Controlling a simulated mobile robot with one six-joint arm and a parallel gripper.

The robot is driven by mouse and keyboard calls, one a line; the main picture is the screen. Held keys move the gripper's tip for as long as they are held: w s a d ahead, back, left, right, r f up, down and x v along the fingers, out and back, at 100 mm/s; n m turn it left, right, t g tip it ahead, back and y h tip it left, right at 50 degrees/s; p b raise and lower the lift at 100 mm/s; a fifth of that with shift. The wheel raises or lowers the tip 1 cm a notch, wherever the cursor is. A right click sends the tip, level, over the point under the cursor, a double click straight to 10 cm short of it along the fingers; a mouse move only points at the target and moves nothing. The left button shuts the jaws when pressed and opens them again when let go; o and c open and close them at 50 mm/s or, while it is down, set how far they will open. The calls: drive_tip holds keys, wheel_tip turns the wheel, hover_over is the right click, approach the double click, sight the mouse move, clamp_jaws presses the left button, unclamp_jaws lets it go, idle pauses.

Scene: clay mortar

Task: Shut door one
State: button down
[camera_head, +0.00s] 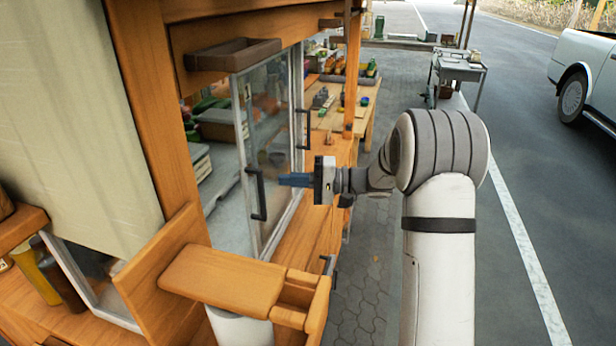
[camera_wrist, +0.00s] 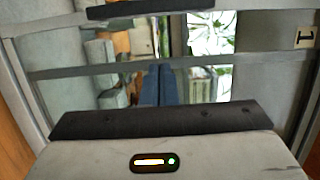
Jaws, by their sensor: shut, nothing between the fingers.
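A glass door in a pale metal frame (camera_head: 246,150) stands at the cabinet front in the head view, left of my gripper. It has a dark vertical handle (camera_head: 257,194). A plate with the number 1 (camera_wrist: 304,37) shows on the pale frame in the wrist view, and a dark bar handle (camera_wrist: 150,9) crosses the top there. My gripper (camera_head: 283,180) has its blue fingers together and empty, pointing left close to the handle. The fingers (camera_wrist: 160,85) face the glass. I cannot tell whether they touch the door.
A second dark handle (camera_head: 303,130) is further back. A wooden box (camera_head: 240,54) hangs above the door. A wooden ledge (camera_head: 222,280) juts out at the front. A workbench with small items (camera_head: 340,97) stands behind. Paving (camera_head: 365,270) lies open to the right; a car (camera_head: 585,75) is beyond.

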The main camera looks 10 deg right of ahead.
drive_tip(key=s+a, duration=0.1)
drive_tip(key=s+a+p, duration=0.1)
drive_tip(key=s+a, duration=0.1)
drive_tip(key=shift+s+a, duration=0.15)
drive_tip(key=shift+a, duration=0.1)
drive_tip(key=shift+s+a, duration=0.1)
drive_tip(key=shift+a, duration=0.05)
drive_tip(key=shift+f, duration=0.1)
